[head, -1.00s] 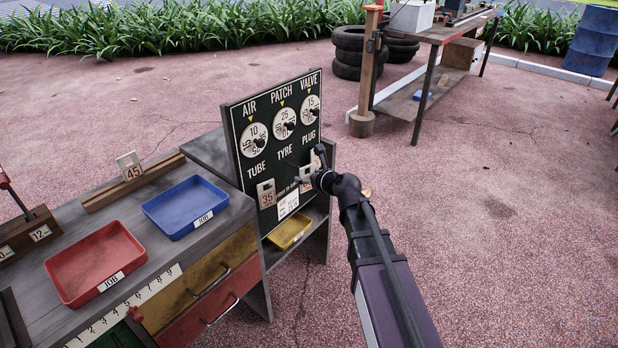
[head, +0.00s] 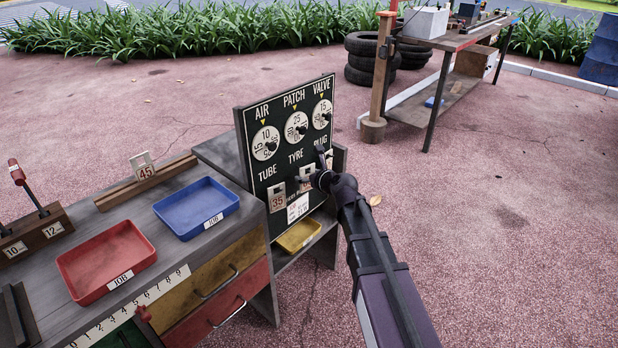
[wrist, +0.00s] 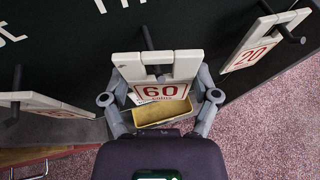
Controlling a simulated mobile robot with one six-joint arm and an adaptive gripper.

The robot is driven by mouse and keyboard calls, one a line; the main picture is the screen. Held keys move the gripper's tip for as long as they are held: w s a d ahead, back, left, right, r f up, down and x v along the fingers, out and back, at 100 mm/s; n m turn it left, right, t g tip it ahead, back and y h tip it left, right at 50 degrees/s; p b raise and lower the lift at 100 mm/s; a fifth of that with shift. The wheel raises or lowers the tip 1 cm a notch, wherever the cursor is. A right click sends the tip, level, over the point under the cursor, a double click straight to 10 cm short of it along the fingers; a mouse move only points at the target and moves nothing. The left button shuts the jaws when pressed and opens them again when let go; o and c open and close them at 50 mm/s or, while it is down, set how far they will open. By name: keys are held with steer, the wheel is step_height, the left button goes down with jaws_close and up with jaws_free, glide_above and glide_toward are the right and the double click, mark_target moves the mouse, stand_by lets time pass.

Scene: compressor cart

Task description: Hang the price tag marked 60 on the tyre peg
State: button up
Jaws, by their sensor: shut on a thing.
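The white tag with red 60 (wrist: 183,66) is upright between the two fingers of my gripper (wrist: 161,85), which is shut on it in the wrist view. The tyre peg (wrist: 147,36), dark and thin, shows just above the tag's top edge near its notch. I cannot tell whether the peg passes through the notch. In the head view my gripper (head: 319,178) is in front of the board (head: 277,165), below the word TYRE, and hides most of the tag and the peg.
The 35 tag (head: 277,202) hangs under TUBE on the left. The 20 tag (wrist: 250,46) hangs on a peg to the right, close to my right finger. A yellow tray (head: 299,235) sits below the board. A 45 tag (head: 143,166) stands in a wooden rail on the bench.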

steer(key=shift+w+a+f+b, duration=0.35)
steer(key=shift+w+a+f, duration=0.1)
steer(key=shift+a, duration=0.1)
steer(key=shift+a, duration=0.1)
stand_by(0.5)
steer(key=o, duration=0.7)
steer(key=shift+c, duration=0.2)
